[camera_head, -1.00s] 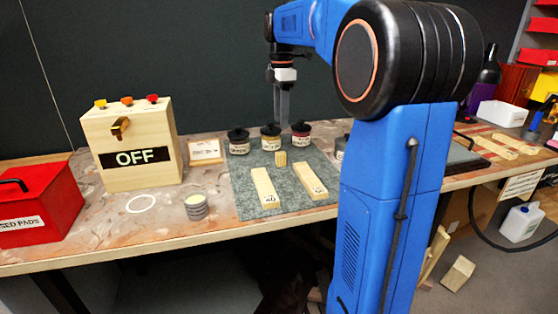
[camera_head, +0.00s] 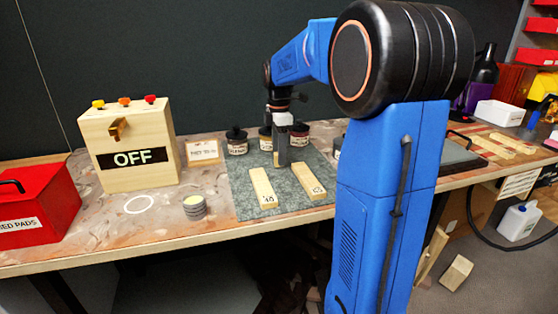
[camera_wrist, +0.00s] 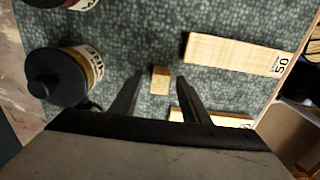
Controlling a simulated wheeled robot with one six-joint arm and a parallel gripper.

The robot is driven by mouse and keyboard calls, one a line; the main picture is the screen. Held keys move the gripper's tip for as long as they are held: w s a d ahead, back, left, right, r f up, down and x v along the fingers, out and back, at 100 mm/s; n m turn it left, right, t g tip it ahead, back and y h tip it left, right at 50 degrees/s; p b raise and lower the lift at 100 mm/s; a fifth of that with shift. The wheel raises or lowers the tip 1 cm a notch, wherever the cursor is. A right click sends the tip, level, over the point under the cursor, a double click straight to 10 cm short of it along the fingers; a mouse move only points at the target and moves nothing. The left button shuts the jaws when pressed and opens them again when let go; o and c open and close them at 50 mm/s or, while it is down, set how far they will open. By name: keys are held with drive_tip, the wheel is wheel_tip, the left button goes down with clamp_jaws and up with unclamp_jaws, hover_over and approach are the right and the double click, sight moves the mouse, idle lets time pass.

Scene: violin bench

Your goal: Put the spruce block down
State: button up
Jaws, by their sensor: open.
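The spruce block, a small pale wooden block (camera_wrist: 160,80), rests on the grey-green mat (camera_wrist: 135,20). In the wrist view it stands between the tips of my gripper (camera_wrist: 158,79), with a gap on each side. In the head view my gripper (camera_head: 281,162) points straight down over the mat and hides the block. The jaws are apart and hold nothing. I cannot tell exactly how high the fingertips are above the mat.
Two long numbered wooden strips (camera_head: 262,188) (camera_head: 313,182) lie in front of my gripper on the mat. Several dark-lidded jars (camera_head: 237,142) stand behind it. Left are a round tin (camera_head: 195,208), a wooden OFF box (camera_head: 105,135) and a red box (camera_head: 45,220).

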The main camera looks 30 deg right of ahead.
drive_tip(key=shift+f, duration=0.6)
clamp_jaws()
wheel_tip(320, 180, up, 10)
drive_tip(key=shift+r, duration=0.1)
